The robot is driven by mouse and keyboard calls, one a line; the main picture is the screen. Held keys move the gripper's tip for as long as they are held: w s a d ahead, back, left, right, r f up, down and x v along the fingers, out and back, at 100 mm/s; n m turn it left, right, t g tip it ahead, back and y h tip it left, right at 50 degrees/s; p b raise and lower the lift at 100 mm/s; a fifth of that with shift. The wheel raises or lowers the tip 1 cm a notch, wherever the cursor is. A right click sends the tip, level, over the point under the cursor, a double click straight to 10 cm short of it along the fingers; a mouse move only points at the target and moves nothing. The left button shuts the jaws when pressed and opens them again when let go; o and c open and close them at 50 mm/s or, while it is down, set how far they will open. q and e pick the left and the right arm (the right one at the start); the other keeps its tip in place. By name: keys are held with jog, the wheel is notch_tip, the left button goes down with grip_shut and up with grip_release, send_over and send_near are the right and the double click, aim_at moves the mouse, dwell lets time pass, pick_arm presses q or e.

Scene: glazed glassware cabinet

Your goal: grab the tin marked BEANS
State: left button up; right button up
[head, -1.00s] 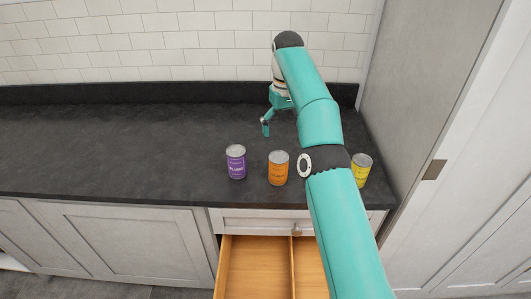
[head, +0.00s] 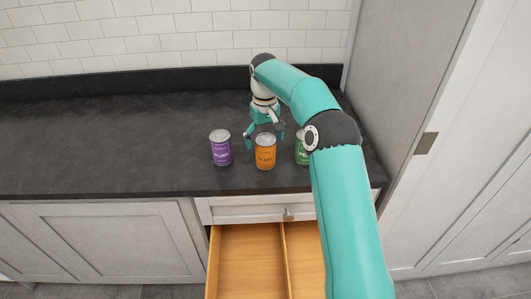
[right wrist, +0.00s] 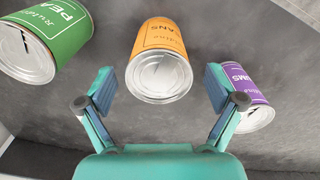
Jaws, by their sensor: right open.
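The orange tin (head: 265,152) stands upright on the dark counter between a purple tin and a green tin. In the right wrist view its label (right wrist: 167,38) shows letters ending in "ANS", matching BEANS. My right gripper (head: 264,132) is open and empty, low over the counter just behind the orange tin. In the right wrist view the tin lies ahead, between the lines of the spread fingers (right wrist: 160,88); I cannot tell whether it touches them. My left gripper is not in view.
The purple tin (head: 220,149), marked PLUMS, stands left of the orange one. The green tin (right wrist: 45,40), its label starting "PEA", stands on the other side, partly behind my arm in the head view. An open wooden drawer (head: 245,262) juts out below. The left counter is clear.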

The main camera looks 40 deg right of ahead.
notch_tip(320, 180, down, 5)
jog(key=shift+s+r, duration=0.1)
jog(key=c, duration=1.4)
jog(key=shift+c, duration=0.3)
